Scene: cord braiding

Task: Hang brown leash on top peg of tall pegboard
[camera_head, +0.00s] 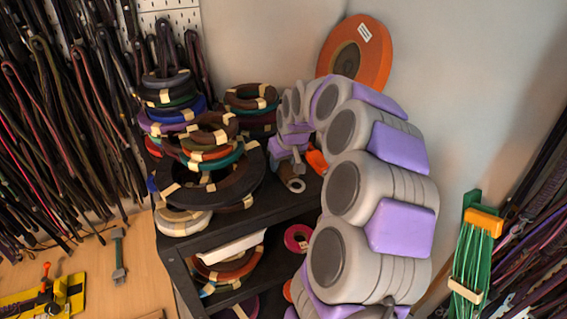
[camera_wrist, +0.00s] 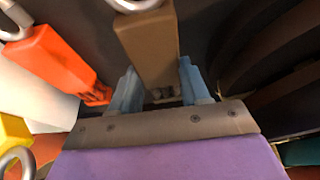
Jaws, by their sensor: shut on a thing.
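The brown leash (camera_wrist: 148,42) shows in the wrist view as a flat brown end piece with a metal ring at its top. My gripper (camera_wrist: 157,72) has its two light blue fingers on either side of this piece, shut on it. I cannot tell which peg is the top one.
An orange leash piece (camera_wrist: 55,60) with a ring lies close to my gripper. A large orange disc (camera_head: 372,52) is behind my arm. A wooden table (camera_head: 95,262) is lower left.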

